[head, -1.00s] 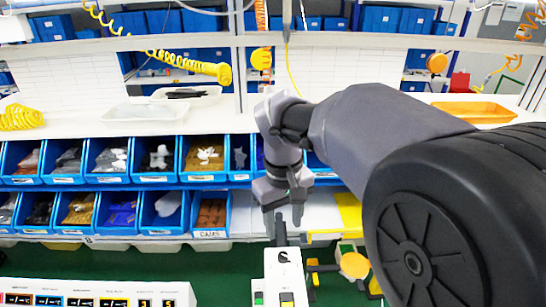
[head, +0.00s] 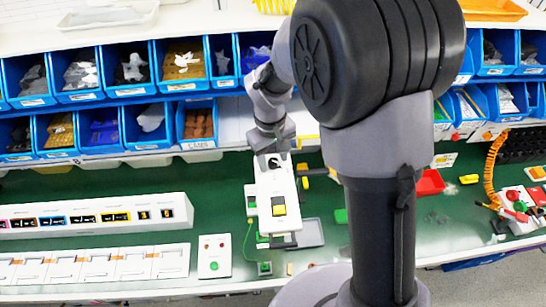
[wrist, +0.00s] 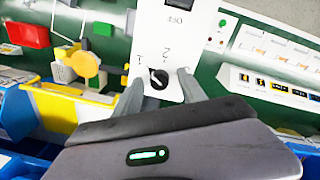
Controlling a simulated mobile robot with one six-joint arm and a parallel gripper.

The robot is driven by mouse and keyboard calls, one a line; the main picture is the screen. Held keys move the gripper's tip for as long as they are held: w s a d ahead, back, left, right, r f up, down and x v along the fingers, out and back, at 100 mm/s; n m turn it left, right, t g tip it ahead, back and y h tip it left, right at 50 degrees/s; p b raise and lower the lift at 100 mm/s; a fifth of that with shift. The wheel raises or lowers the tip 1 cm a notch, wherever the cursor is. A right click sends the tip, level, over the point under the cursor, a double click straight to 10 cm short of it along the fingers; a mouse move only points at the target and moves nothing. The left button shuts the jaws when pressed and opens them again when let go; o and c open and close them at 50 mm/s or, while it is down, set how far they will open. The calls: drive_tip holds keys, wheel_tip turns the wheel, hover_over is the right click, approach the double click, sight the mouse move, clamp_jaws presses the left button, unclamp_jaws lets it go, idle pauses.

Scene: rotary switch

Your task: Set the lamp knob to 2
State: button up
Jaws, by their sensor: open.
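The lamp knob (wrist: 158,78) is a small black rotary knob on a white panel (wrist: 168,42). In the wrist view "1" and "2" are printed beside it, and OFF stands further up the panel. A pale mark shows on the knob, but I cannot tell which number it points to. My gripper (wrist: 160,80) is open, with one grey finger on each side of the knob, and I see no clear contact. In the head view the knob (head: 273,163) is small and close to my gripper (head: 273,158) at the panel's far end.
A yellow switch (head: 279,208) sits nearer on the same panel. A white box with several displays (head: 90,217) stands to the left. Blue bins (head: 120,127) line the back. A red tray (head: 431,182) lies to the right on the green mat.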

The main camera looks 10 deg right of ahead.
drive_tip(key=shift+w+f, duration=0.2)
drive_tip(key=shift+w, duration=0.05)
drive_tip(key=shift+s+r, duration=0.1)
drive_tip(key=shift+s, duration=0.15)
drive_tip(key=shift+c, duration=1.3)
clamp_jaws()
